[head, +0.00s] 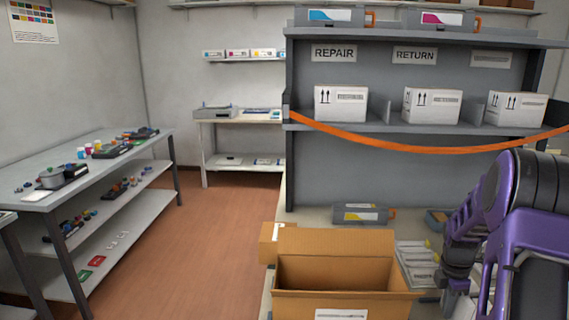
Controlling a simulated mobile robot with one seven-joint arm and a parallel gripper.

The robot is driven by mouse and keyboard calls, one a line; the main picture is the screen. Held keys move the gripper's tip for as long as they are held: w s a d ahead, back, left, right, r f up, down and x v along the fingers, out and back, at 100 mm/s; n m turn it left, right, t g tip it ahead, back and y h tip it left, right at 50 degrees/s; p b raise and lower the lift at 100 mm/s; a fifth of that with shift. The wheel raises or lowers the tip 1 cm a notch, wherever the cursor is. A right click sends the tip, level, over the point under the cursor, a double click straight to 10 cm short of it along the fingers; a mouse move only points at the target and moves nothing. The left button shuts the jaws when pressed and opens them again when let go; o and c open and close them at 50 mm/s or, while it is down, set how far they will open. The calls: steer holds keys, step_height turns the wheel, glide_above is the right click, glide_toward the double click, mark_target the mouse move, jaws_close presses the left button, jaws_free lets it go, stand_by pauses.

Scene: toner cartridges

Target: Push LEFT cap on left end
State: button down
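A grey toner cartridge (360,214) with a yellow-marked label lies on the bench behind the open cardboard box, with an orange part at its right end. Whether a cap sits on its left end is too small to tell. No cap marked LEFT can be made out. My purple and dark arm fills the right side and reaches down to the bottom edge, right of the box. My gripper's fingers do not show, so I cannot see whether they hold anything.
The open cardboard box (335,272) stands at the front of the bench (300,216). Bagged items (416,262) lie right of it. A grey shelf (350,165) with white boxes and an orange strap rises behind. A side table (95,150) at left holds small parts. The floor between is clear.

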steer(key=shift+d, duration=1.2)
steer(key=shift+s+d+p, duration=0.1)
steer(key=shift+d+p, duration=0.3)
steer(key=shift+d, duration=0.05)
steer(key=shift+a, duration=2.05)
step_height(320, 180, up, 8)
steer(key=p, duration=0.3)
